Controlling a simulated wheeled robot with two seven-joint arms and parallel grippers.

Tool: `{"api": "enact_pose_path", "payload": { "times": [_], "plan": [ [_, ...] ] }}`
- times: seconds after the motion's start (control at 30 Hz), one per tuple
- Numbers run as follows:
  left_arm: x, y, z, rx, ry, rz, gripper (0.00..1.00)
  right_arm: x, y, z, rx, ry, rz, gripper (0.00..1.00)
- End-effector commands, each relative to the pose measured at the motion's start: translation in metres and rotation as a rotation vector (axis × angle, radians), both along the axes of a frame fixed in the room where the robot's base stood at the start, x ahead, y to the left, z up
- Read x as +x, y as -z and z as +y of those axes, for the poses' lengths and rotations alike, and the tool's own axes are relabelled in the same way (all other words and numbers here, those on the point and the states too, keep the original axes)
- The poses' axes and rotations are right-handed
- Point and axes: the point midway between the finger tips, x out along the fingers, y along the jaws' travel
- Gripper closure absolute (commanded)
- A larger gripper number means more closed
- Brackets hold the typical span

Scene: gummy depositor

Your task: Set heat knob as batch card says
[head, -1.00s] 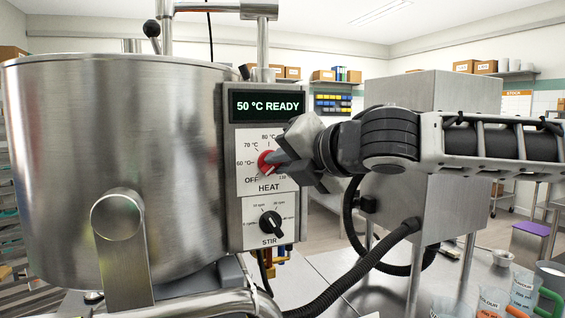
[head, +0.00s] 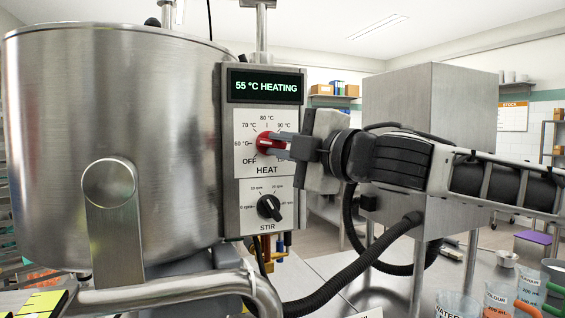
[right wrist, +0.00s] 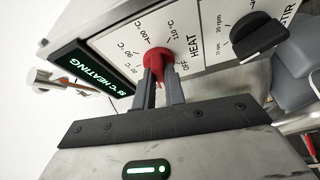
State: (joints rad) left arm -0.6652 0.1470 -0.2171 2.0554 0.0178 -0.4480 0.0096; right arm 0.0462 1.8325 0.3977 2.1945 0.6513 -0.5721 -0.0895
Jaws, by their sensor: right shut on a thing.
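The red heat knob (head: 266,143) sits on the white HEAT dial of the control panel, beside the big steel kettle (head: 125,150). My right gripper (head: 278,146) comes in from the right and is shut on the knob. In the right wrist view both fingers (right wrist: 162,88) pinch the red knob (right wrist: 157,58). The dial marks run from OFF through 60, 70, 80 and 90 °C. The fingers hide part of the dial, and I cannot tell exactly where the knob points. The display (head: 264,87) reads "55 °C HEATING". No batch card is readable. My left gripper is not in view.
The black STIR knob (head: 269,207) is just below the heat dial. A steel box (head: 430,110) on legs stands behind my right arm. A black hose (head: 350,277) runs below. Measuring jugs (head: 499,298) stand on the bench at lower right.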

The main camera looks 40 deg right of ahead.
Motion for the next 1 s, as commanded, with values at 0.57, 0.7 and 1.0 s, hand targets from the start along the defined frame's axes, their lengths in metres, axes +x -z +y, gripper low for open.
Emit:
{"api": "enact_pose_path", "payload": {
  "times": [0.57, 0.7, 1.0],
  "plan": [
    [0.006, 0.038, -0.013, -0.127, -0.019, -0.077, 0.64, 0.001, 0.015, 0.003, 0.529, 0.001, -0.129, 1.00],
    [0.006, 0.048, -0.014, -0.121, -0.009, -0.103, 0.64, 0.001, 0.016, 0.004, 0.659, 0.001, -0.159, 1.00],
    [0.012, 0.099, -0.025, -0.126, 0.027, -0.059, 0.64, 0.002, 0.016, 0.007, 0.938, 0.000, -0.226, 1.00]
  ]
}}
